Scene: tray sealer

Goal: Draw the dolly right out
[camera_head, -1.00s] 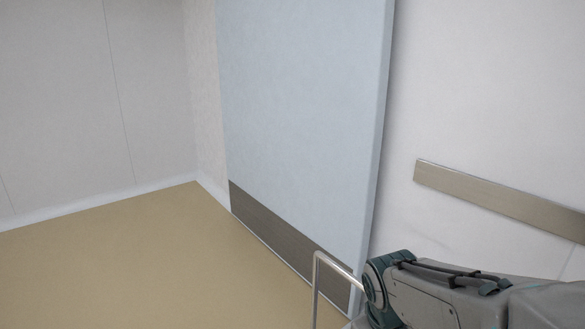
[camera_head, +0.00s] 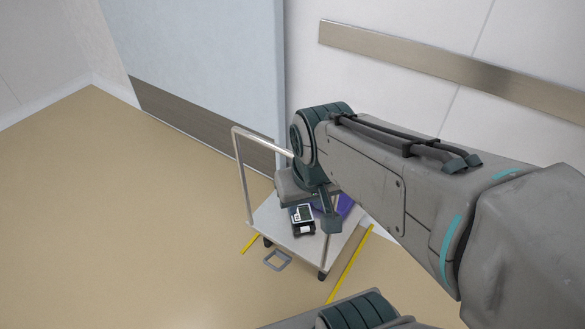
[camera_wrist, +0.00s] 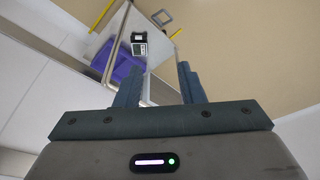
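The dolly (camera_head: 275,218) is a flat grey platform on dark casters with a tall metal push handle (camera_head: 240,170). It stands on the floor beside the pale blue panel, and my arm hides part of it and of its handle. In the wrist view the dolly's deck (camera_wrist: 160,22) shows beyond my fingers. My gripper (camera_wrist: 160,84) points toward the dolly with its two fingers apart. A pale metal bar, seemingly part of the handle, shows in the gap between the fingers; I cannot tell whether they touch it.
A small black-and-white device (camera_head: 302,219) and a purple bin (camera_head: 345,206) are on the deck. A blue panel (camera_head: 200,60) stands behind. Open floor lies to the left.

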